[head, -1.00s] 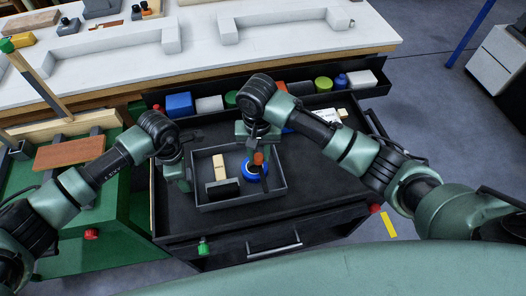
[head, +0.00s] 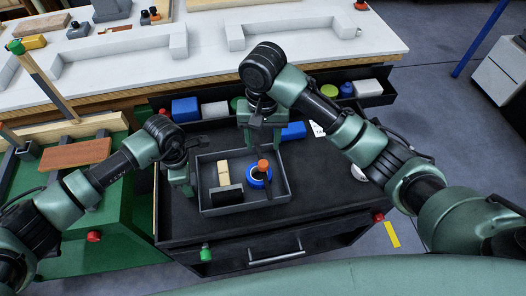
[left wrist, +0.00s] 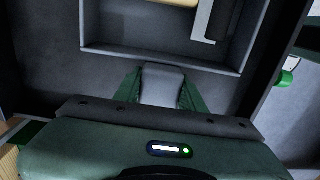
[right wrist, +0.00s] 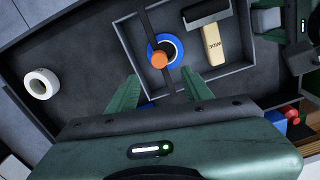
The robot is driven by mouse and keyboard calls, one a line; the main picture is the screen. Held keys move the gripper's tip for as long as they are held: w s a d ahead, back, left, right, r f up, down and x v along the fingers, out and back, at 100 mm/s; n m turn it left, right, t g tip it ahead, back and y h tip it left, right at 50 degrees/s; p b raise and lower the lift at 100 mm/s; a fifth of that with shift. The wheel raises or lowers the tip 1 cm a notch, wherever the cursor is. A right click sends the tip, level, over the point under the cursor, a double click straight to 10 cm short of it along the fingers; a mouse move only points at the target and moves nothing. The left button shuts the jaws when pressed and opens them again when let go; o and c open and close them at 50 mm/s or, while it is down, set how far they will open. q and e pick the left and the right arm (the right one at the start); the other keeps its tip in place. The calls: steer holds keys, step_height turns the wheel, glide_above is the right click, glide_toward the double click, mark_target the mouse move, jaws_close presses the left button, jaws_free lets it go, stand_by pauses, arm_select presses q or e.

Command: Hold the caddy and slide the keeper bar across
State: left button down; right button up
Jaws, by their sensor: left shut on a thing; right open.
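The caddy (head: 223,207) is a shallow grey open tray on the dark cart top. It holds a pale wood block (head: 224,174), a black piece (head: 227,195) and a blue ring (head: 257,181). A dark keeper bar (right wrist: 148,26) with an orange knob (right wrist: 159,60) lies over the blue ring in the right wrist view; the knob also shows in the head view (head: 263,165). My left gripper (left wrist: 160,90) is shut on a grey tab at the caddy's side. My right gripper (right wrist: 166,90) is open and empty at the caddy's far side, apart from the knob.
A white tape roll (right wrist: 41,83) lies on the cart beside the caddy. A dark trough with a blue box (head: 185,109) and other items runs along the back of the cart. A white bench (head: 205,65) stands behind. The cart top right of the caddy is mostly clear.

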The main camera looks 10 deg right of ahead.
steer(key=shift+r, duration=1.4)
arm_select(q)
steer(key=c, duration=0.8)
jaws_free()
steer(key=shift+o, duration=0.2)
step_height(320, 180, up, 12)
